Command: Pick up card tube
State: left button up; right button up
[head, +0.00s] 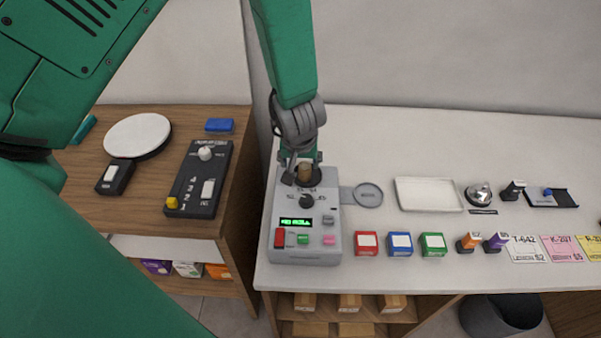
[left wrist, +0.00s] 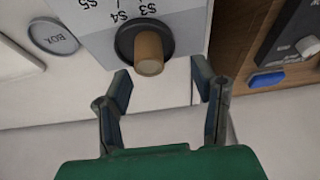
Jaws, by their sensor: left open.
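The card tube (head: 305,172) is a short brown cylinder standing in a dark round socket at the back of the grey machine (head: 306,257). In the left wrist view the tube (left wrist: 149,53) shows end-on in its black ring, just beyond my fingertips. My left gripper (head: 301,160) comes down from above and behind the machine, at the tube. In the left wrist view my left gripper (left wrist: 160,82) is open, its fingers spread wide with nothing between them. The tube looks upright in the socket. My right gripper is not in view.
The machine has a dark knob, a green display and several coloured buttons. A round BOX plate (head: 368,195) and a white tray (head: 429,195) lie to its right, with coloured blocks in front. A dark control panel (head: 199,180) stands on the wooden counter at left.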

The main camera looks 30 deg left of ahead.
aim_at(310, 170)
pick_arm(q)
jog(key=d+f+b, duration=0.1)
jog(key=w+d+f+b, duration=0.1)
jog(key=f+b, duration=0.1)
jog(key=shift+w, duration=0.1)
jog(key=shift+w+f+b, duration=0.2)
jog(key=shift+f+b, duration=0.1)
jog(key=shift+b, duration=0.2)
jog(key=shift+w+a+f, duration=0.15)
jog(key=shift+a, duration=0.2)
jog(key=shift+a+f, duration=0.1)
jog(key=shift+a, duration=0.9)
jog(key=shift+c, duration=0.8)
jog(key=shift+a, duration=0.15)
jog(key=c, duration=0.6)
jog(key=shift+o, duration=0.5)
jog(key=shift+d, duration=0.45)
jog(key=o, duration=0.3)
jog(key=shift+d, duration=0.65)
jog(key=c, duration=0.5)
jog(key=shift+o, duration=0.3)
jog(key=shift+s+r, duration=0.2)
jog(key=shift+w, duration=0.1)
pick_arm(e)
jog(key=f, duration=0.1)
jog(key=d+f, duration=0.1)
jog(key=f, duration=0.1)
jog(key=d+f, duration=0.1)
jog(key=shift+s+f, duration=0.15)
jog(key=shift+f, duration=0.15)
